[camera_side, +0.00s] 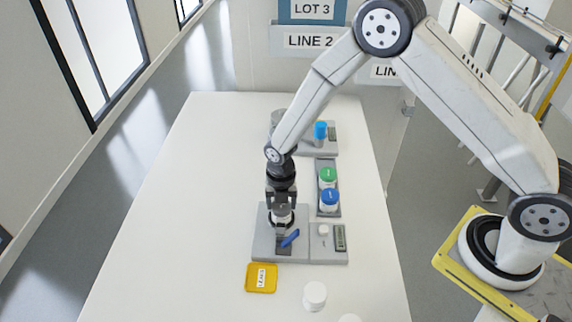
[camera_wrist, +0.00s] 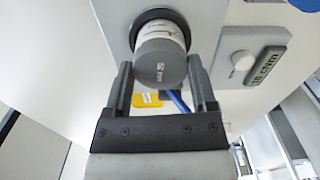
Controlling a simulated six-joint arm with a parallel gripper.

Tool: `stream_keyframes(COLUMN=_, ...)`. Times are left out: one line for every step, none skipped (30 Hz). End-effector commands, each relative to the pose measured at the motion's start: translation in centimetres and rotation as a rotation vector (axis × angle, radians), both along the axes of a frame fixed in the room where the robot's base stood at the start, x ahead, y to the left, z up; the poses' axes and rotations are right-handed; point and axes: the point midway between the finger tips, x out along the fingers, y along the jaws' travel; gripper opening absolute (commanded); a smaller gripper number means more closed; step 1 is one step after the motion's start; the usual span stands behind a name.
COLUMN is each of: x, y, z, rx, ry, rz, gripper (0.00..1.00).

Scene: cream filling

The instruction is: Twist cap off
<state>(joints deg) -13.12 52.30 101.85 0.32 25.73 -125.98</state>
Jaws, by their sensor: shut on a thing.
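A jar (camera_wrist: 152,32) with a white body and a grey cap (camera_wrist: 160,65) stands upright in a round hole of a grey fixture (camera_side: 262,250). My gripper (camera_wrist: 160,85) points down over it, with one finger on each side of the cap. It is shut on the grey cap, which still sits on the jar. In the side view my gripper (camera_side: 283,206) hides most of the jar and cap. A blue lever (camera_side: 290,238) sits at the front of the fixture.
A grey unit with a white knob (camera_side: 323,231) and a display (camera_side: 340,238) adjoins the fixture. A rack behind holds green-capped (camera_side: 328,176) and blue-capped (camera_side: 330,197) jars. A yellow tray (camera_side: 261,278) labelled LEAKS and a white container (camera_side: 315,296) are in front. The table's left side is clear.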

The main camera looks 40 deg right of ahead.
Motion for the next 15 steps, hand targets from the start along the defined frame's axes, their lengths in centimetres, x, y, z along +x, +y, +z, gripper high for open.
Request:
stream_keyframes(x=-0.25, y=-0.13, z=-0.16, rx=-0.002, ry=0.008, rz=0.035, gripper=0.03)
stream_keyframes(x=-0.24, y=-0.12, z=-0.16, rx=-0.002, ry=0.008, rz=0.059, gripper=0.03)
stream_keyframes(x=-0.24, y=-0.12, z=-0.16, rx=-0.002, ry=0.008, rz=0.091, gripper=0.03)
stream_keyframes(x=-0.23, y=-0.11, z=-0.16, rx=-0.002, ry=0.008, rz=0.114, gripper=0.03)
stream_keyframes(x=-0.24, y=-0.11, z=-0.16, rx=-0.002, ry=0.008, rz=0.137, gripper=0.03)
stream_keyframes(x=-0.23, y=-0.1, z=-0.15, rx=-0.002, ry=0.009, rz=0.168, gripper=0.03)
stream_keyframes(x=-0.23, y=-0.1, z=-0.15, rx=-0.002, ry=0.009, rz=0.192, gripper=0.03)
stream_keyframes(x=-0.23, y=-0.09, z=-0.15, rx=-0.002, ry=0.009, rz=0.216, gripper=0.03)
stream_keyframes(x=-0.23, y=-0.09, z=-0.15, rx=-0.002, ry=0.008, rz=0.248, gripper=0.03)
stream_keyframes(x=-0.22, y=-0.09, z=-0.15, rx=-0.002, ry=0.008, rz=0.271, gripper=0.03)
stream_keyframes(x=-0.22, y=-0.09, z=-0.15, rx=-0.002, ry=0.008, rz=0.292, gripper=0.03)
stream_keyframes(x=-0.22, y=-0.09, z=-0.15, rx=-0.001, ry=0.009, rz=0.319, gripper=0.03)
stream_keyframes(x=-0.22, y=-0.09, z=-0.15, rx=-0.001, ry=0.009, rz=0.337, gripper=0.03)
stream_keyframes(x=-0.21, y=-0.08, z=-0.15, rx=-0.001, ry=0.009, rz=0.351, gripper=0.03)
stream_keyframes(x=-0.21, y=-0.08, z=-0.15, rx=-0.001, ry=0.009, rz=0.368, gripper=0.03)
